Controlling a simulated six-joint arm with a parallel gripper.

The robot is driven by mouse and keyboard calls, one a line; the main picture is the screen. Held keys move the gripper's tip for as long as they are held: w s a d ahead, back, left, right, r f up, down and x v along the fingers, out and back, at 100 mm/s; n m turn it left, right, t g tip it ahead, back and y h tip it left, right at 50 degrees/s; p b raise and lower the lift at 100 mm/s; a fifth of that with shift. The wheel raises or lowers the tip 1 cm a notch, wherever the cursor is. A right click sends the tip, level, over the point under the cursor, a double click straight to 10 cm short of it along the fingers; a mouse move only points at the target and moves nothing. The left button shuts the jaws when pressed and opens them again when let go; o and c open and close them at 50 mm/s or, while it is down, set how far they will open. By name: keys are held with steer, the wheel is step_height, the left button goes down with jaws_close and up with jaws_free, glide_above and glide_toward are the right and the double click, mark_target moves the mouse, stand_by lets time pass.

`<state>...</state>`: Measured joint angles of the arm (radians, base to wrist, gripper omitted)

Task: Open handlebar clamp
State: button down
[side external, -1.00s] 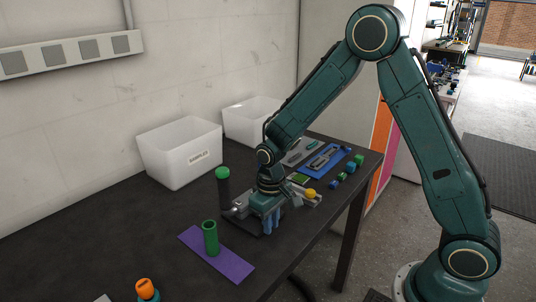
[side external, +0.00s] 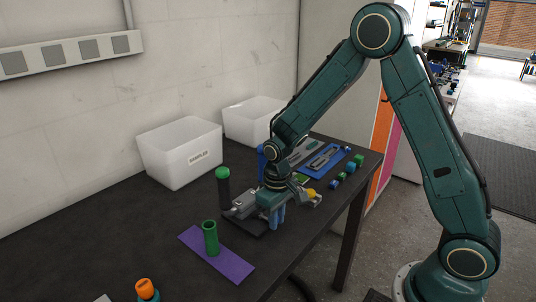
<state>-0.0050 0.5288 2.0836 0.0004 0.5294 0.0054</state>
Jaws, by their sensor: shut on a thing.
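The handlebar clamp (side external: 243,205) is a grey metal piece on a dark base plate (side external: 262,229) near the table's front edge. My gripper (side external: 277,219), with blue fingers pointing down, is at the clamp's right side. It is shut on part of the clamp, but my gripper body hides the held part. I cannot tell how far the clamp is open.
A black post with a green top (side external: 222,174) stands just left of the clamp. White bins (side external: 181,166) stand behind. Small coloured parts and a blue tray (side external: 342,151) lie right.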

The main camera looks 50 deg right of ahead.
steer(key=shift+d, duration=0.45)
steer(key=shift+w+d, duration=0.1)
steer(key=shift+d, duration=0.25)
steer(key=c, duration=1.5)
jaws_free()
steer(key=shift+r, duration=2.25)
steer(key=shift+r, duration=0.2)
